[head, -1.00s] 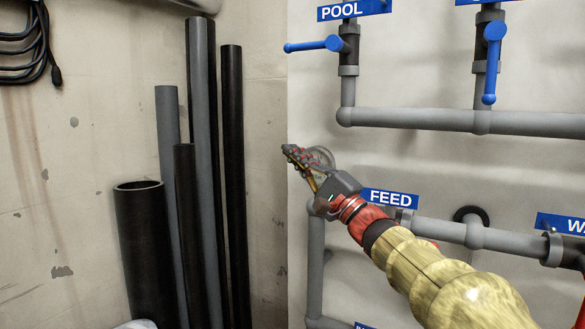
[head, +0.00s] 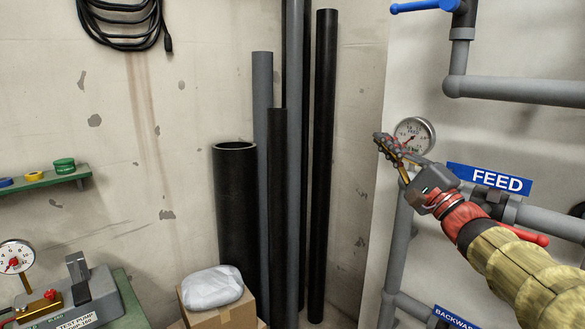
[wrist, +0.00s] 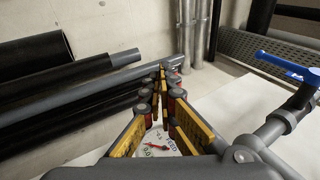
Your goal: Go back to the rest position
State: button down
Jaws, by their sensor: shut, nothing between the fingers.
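My gripper (head: 386,143) is on the right in the head view, in front of the white wall panel with the pipes. Its fingers point up and to the left and are closed together with nothing between them. In the wrist view the fingers (wrist: 162,75) meet at their tips. A round pressure gauge (head: 416,133) is just behind the fingers in the head view. Its dial also shows between the fingers in the wrist view (wrist: 160,145). I cannot tell whether the fingers touch it.
The FEED sign (head: 488,180) and grey pipes (head: 520,91) are close to my arm. A blue valve handle (head: 425,6) is above. Black and grey pipes (head: 322,160) stand in the corner. A box with a bag (head: 212,288) and a test pump (head: 75,290) are lower left.

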jog(key=s+a+f+n+g, duration=0.25)
jog(key=a+f+g, duration=0.25)
jog(key=f, duration=0.5)
jog(key=s+a+f+n+g, duration=0.1)
jog(key=s+a+f+g, duration=0.25)
jog(key=f, duration=0.75)
jog(key=s+a+f+n+g+h, duration=0.2)
jog(key=s+f+n+g+h, duration=0.3)
jog(key=s+f, duration=0.75)
jog(key=s+d+f+n+g+h, duration=0.1)
jog(key=s+d+n+h, duration=0.1)
jog(key=s, duration=0.5)
jog(key=s+d+f+n+g+h+p, duration=0.1)
jog(key=s+n+h, duration=0.2)
jog(key=s, duration=0.5)
jog(key=shift+s+d+f+n, duration=0.2)
jog(key=shift+d+n, duration=0.2)
jog(key=shift+n, duration=0.15)
